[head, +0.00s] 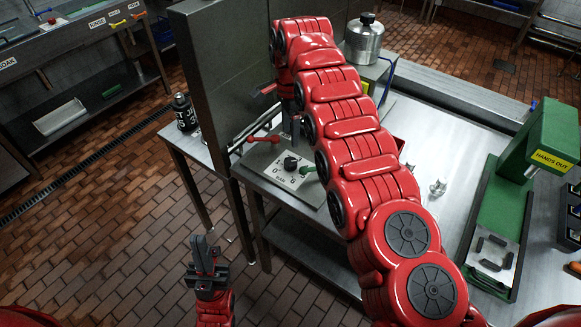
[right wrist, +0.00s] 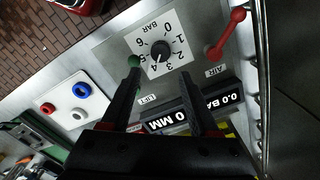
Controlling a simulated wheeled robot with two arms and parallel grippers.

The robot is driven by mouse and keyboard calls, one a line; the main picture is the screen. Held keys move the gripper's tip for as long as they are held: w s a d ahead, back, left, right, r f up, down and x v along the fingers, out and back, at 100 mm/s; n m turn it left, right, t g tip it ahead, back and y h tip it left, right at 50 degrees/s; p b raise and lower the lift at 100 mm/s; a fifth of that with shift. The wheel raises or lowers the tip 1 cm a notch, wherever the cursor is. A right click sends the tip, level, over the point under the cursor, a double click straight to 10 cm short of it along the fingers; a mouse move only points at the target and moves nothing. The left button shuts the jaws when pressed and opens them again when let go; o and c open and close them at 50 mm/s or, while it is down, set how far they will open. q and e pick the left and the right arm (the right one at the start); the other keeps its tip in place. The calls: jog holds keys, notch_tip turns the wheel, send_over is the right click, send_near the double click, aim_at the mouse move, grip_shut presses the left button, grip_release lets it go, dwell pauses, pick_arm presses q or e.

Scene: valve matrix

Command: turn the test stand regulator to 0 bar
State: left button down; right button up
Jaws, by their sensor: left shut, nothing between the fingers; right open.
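The regulator is a black round knob (right wrist: 160,51) on a white dial plate (right wrist: 181,47) marked BAR, 0 to 6. Its pale pointer mark seems to face the 4. The knob also shows in the head view (head: 291,162). My right gripper (right wrist: 160,84) is open, its two fingers apart and empty, with the knob ahead between and beyond the fingertips. In the head view my right arm largely hides this gripper. My left gripper (head: 203,254) is shut and empty, low above the brick floor, away from the stand.
A red lever (right wrist: 226,34) marked AIR and a green-knobbed lever (right wrist: 134,62) by the LIFT label flank the dial. A display (right wrist: 217,101) reads 0.0 BA, partly hidden. A grey upright panel (head: 213,75) stands beside the bench. A green press (head: 548,140) stands right.

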aim_at(291, 161)
jog(key=f, duration=0.3)
jog(key=shift+w+d+f+b, duration=0.15)
jog(key=shift+w+f+b, duration=0.05)
jog(key=shift+b, duration=0.2)
jog(key=shift+s+f+p, duration=0.15)
jog(key=shift+f+p, duration=0.3)
jog(key=shift+f, duration=0.1)
jog(key=shift+s+f+p, duration=0.15)
jog(key=shift+f+p, duration=0.25)
jog(key=shift+f, duration=0.1)
notch_tip(291, 161, down, 4)
jog(key=shift+w+f+p, duration=0.15)
jog(key=shift+f+p, duration=0.1)
jog(key=shift+p, duration=0.1)
jog(key=shift+f, duration=0.5)
grip_shut()
jog(key=shift+f, duration=0.1)
